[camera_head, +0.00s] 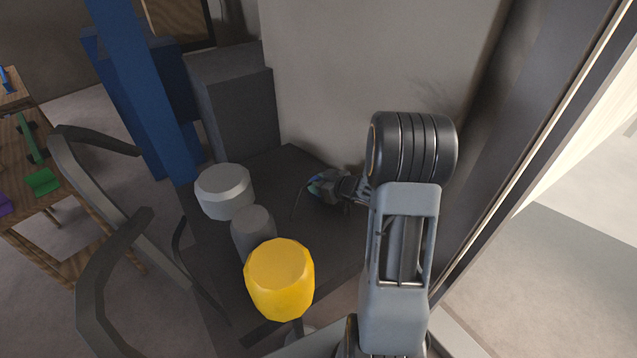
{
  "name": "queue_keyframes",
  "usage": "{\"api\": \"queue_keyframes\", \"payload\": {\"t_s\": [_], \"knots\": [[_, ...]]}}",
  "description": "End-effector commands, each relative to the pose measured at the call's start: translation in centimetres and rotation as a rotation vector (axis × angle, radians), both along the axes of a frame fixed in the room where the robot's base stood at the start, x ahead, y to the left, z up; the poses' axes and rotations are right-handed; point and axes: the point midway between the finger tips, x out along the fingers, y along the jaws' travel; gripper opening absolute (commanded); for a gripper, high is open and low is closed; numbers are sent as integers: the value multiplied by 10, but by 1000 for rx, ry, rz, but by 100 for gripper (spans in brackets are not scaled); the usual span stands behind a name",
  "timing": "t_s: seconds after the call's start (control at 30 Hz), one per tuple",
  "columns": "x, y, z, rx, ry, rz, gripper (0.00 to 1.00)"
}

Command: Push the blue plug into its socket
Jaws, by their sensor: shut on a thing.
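My gripper (328,187) is at the centre of the view, beyond the end of my arm, above a dark grey surface. It is small here and partly in shadow. A small blue thing, which looks like the blue plug (314,185), shows at its fingertips, and the gripper is shut on it. A thin dark cable curves down on the left from the plug. I cannot make out the socket. Whether the plug touches anything else is too small to tell.
A yellow knob-like part (280,280), a grey cylinder (252,230) and a pale grey cap (224,192) stand left of my arm. A blue column (140,100) rises behind. Curved grey bars (95,195) and a wooden table (30,180) with coloured pieces are at left.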

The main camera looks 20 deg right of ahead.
Motion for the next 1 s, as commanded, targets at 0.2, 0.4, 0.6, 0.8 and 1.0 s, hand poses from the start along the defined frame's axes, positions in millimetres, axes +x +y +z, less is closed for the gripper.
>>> {"api": "queue_keyframes", "payload": {"t_s": [0.2, 0.4, 0.6, 0.8, 1.0], "knots": [[0, 0, -7, 0, 0, 0, 11], [0, 0, -12, 0, -1, 0, 11], [0, 0, -16, 0, 0, 0, 11], [0, 0, -18, 0, 1, 0, 41], [0, 0, -18, 0, 0, 0, 60]]}}
